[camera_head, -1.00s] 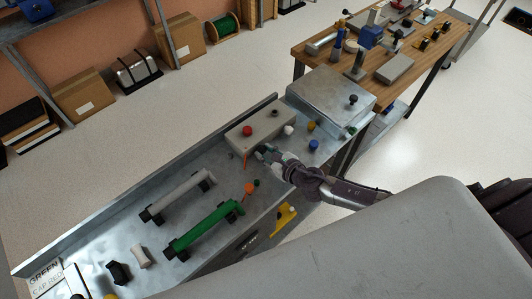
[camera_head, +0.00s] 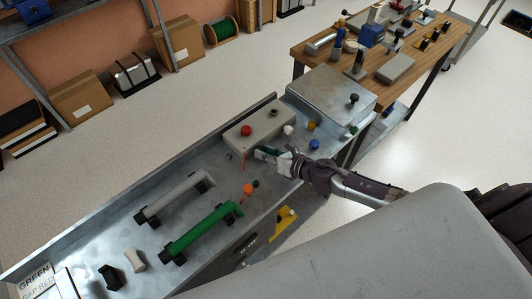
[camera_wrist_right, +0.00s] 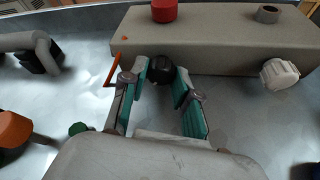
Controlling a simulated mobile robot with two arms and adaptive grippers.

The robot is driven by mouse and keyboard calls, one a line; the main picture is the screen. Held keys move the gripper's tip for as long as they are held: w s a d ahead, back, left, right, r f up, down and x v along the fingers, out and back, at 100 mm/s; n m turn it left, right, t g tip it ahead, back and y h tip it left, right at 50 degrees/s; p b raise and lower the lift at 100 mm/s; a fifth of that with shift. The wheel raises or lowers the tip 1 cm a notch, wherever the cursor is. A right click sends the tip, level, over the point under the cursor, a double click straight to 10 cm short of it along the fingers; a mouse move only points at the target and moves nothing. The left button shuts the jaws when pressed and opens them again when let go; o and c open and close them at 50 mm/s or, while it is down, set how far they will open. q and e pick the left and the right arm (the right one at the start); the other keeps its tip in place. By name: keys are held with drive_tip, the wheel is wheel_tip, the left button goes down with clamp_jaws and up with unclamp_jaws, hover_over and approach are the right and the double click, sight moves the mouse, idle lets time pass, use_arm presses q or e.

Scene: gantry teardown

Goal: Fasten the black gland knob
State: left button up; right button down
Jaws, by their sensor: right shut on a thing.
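The black gland knob (camera_wrist_right: 162,68) sticks out from the near side of a grey box (camera_wrist_right: 215,38). In the right wrist view it sits between the fingertips of my right gripper (camera_wrist_right: 161,75), whose teal pads are shut on it. In the head view my right gripper (camera_head: 262,153) reaches in from the right to the front face of the same box (camera_head: 258,126), and it hides the knob there. My left gripper is not in view.
A red knob (camera_head: 246,131) and a dark ring (camera_head: 274,112) sit on top of the box; a white knob (camera_head: 288,130) is at its right end. Orange (camera_head: 248,189), blue (camera_head: 314,145) and yellow (camera_head: 312,126) parts stand nearby. Green (camera_head: 205,232) and grey (camera_head: 173,197) tubes lie left.

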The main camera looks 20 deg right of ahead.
drive_tip(key=c, duration=0.9)
unclamp_jaws()
drive_tip(key=shift+o, duration=0.2)
drive_tip(key=v, duration=1.2)
drive_tip(key=shift+d, duration=0.1)
